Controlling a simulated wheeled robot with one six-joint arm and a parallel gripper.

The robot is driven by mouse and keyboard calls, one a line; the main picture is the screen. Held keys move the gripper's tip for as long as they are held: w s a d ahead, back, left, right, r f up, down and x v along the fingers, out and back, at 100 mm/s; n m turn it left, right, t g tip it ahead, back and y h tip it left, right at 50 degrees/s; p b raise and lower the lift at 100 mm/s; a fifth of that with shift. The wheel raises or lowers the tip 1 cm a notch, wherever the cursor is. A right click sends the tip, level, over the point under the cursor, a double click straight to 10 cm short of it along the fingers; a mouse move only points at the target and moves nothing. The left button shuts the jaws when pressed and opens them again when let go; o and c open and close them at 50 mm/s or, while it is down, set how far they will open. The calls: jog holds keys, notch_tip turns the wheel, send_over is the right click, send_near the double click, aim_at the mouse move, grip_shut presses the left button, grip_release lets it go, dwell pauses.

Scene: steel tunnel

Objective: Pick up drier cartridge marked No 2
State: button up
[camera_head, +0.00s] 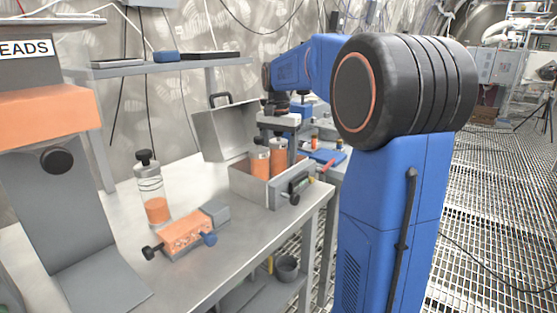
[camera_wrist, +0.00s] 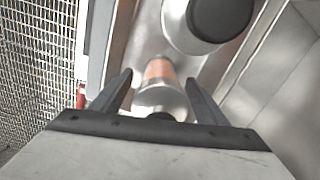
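An open metal case (camera_head: 262,188) on the bench holds orange cylinders with silver tops. A left cartridge (camera_head: 260,164) and a right cartridge (camera_head: 278,157) stand upright in it. I cannot read any number on them. My gripper (camera_head: 277,136) is over the case, close above the right cartridge. In the wrist view, my gripper (camera_wrist: 160,88) is open, its two dark fingers spread on either side of a silver-topped orange cartridge (camera_wrist: 160,70). I cannot tell whether either finger touches it. A second cylinder with a black top (camera_wrist: 220,15) shows at the upper right.
A clear jar with orange contents (camera_head: 153,195) and an orange device with knobs (camera_head: 185,232) stand on the bench (camera_head: 225,258) left of the case. The case's raised lid (camera_head: 222,130) is behind it. A shelf (camera_head: 150,66) runs along the back.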

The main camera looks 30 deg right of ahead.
jog(key=c, duration=1.3)
jog(key=shift+r, duration=0.15)
